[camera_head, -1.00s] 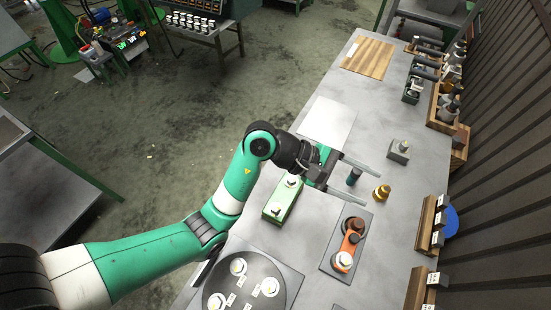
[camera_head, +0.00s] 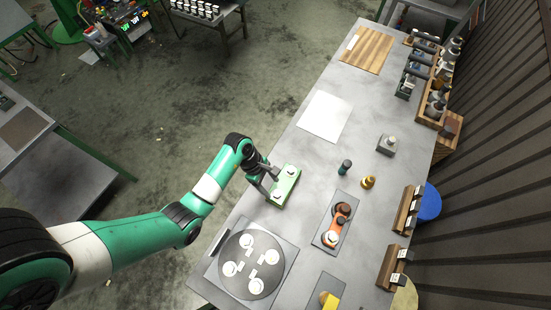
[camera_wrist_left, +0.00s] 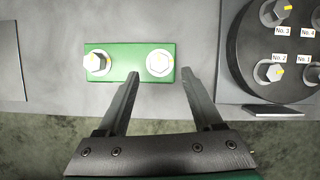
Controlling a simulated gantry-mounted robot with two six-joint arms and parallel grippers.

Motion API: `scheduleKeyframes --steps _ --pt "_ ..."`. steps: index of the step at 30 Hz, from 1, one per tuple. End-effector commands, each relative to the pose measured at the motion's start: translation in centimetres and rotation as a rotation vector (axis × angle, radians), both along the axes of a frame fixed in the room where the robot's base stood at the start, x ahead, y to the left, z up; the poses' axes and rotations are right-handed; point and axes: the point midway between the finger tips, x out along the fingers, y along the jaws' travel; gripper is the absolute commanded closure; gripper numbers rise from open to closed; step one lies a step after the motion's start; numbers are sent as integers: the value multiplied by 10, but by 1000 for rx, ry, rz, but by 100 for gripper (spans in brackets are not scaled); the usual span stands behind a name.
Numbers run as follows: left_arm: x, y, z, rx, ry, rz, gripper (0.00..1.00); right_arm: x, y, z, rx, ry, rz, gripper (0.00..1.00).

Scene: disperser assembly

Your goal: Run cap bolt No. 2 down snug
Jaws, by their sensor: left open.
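Cap bolt No. 2 (camera_wrist_left: 267,72) is a pale hex bolt with a yellow mark, seated in the round dark cap (camera_wrist_left: 240,50) at the right of the left wrist view, beside its label. The cap also shows in the head view (camera_head: 252,282), where its labels are too small to read. A green block (camera_wrist_left: 128,72) carries two similar hex bolts, a left one (camera_wrist_left: 97,62) and a right one (camera_wrist_left: 160,62). My left gripper (camera_wrist_left: 160,76) is open and empty; its fingertips appear on either side of the right bolt, with their height unclear. My right gripper is not in view.
A grey tray with an orange part (camera_head: 332,238) lies right of the green block. A teal cylinder (camera_head: 345,167), a brass piece (camera_head: 368,182) and a grey block (camera_head: 386,145) stand beyond. A white sheet (camera_head: 325,117) lies flat. Wooden racks line the wall side.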

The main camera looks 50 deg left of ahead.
Motion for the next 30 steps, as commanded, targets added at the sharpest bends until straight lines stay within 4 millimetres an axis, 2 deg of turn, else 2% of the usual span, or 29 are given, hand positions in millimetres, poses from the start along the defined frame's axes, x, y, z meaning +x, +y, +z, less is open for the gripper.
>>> scheduleKeyframes --steps 1,3,7,18,27,29,30 --pt "2 -4 -14 -1 2 -2 32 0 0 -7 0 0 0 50" --pt "5 -9 -27 0 2 -2 32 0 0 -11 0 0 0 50" --pt "9 -14 -42 0 0 -1 32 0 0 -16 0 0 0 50" --pt "11 -17 -48 1 -2 0 34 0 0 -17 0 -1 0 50" --pt "11 -17 -48 1 -2 0 88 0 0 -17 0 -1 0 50" --pt "11 -17 -48 1 -2 0 99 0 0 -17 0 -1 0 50" --pt "11 -17 -48 1 -2 0 100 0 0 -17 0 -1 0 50"
